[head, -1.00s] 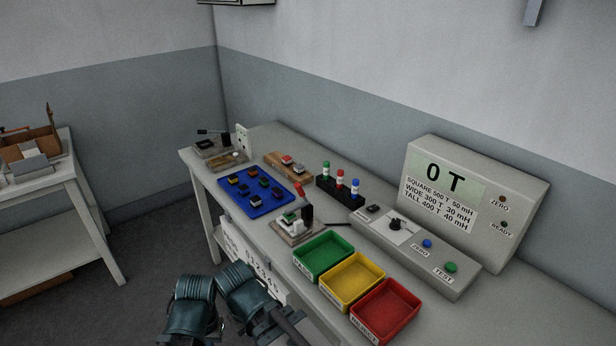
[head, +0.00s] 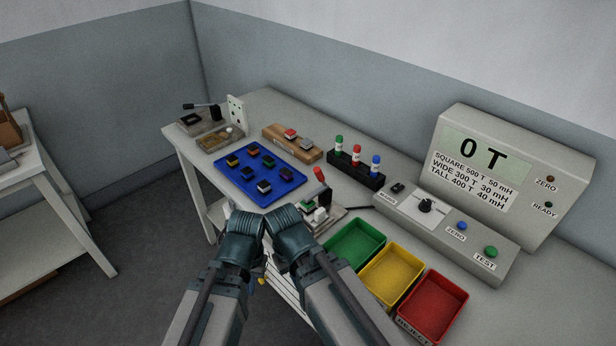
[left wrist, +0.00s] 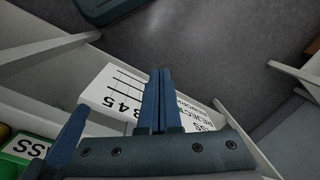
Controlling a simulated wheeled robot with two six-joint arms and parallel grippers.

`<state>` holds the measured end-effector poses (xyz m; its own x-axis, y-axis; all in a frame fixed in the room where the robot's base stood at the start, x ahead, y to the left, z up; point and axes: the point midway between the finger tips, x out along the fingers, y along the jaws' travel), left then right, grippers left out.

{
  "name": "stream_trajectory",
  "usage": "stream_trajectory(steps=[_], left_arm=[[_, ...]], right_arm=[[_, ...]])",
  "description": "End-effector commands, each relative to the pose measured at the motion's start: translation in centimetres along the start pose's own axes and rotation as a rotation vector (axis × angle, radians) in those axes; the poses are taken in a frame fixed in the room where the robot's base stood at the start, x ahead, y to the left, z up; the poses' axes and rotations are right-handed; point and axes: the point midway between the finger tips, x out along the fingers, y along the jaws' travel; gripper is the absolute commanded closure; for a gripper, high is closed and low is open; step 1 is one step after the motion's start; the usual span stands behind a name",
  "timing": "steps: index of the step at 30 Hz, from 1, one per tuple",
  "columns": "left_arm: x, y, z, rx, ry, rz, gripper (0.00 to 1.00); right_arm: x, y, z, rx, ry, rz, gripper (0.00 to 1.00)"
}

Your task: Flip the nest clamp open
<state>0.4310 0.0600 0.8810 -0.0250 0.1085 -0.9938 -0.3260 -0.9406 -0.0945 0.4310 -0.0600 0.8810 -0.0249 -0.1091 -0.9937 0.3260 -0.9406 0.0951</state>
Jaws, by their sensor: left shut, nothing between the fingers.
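The nest (head: 325,216) sits on the bench behind the green bin, partly hidden by my right wrist. Its clamp has a red-tipped lever (head: 319,175) sticking up; I cannot tell whether the clamp is open or closed. My left gripper shows in the left wrist view (left wrist: 159,78); its blue fingers are together and empty, in front of a printed white sheet (left wrist: 125,92) low at the bench. In the head view both dark wrists are side by side in front of the nest. My right gripper's fingers are hidden there.
Green (head: 354,246), yellow (head: 391,277) and red (head: 431,305) bins line the front edge. A blue tray (head: 243,186) with several connectors lies left of the nest. A tester (head: 490,165) reading "0 T" stands right. A rack with three coloured bottles (head: 356,168) is behind.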

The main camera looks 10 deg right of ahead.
Motion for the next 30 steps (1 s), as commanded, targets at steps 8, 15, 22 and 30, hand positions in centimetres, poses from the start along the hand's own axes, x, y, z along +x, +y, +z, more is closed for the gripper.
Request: stream_trajectory(steps=[8,15,22,30], left_arm=[[0.0,-0.1,0.0,-0.003,0.001,0.001,1.0],[0.6,-4.2,-1.2,-0.121,0.035,0.038,1.0],[0.9,-9.2,-3.8,-0.444,0.125,0.19,1.0],[-2.3,-5.6,-9.7,-1.006,0.13,0.621,1.0]], right_arm=[[0.0,0.0,0.0,0.0,0.0,0.0,1.0],[0.1,0.0,0.0,0.0,0.0,0.0,1.0],[0.3,0.0,0.0,0.0,0.0,0.0,1.0],[0.3,0.0,0.0,0.0,0.0,0.0,1.0]])
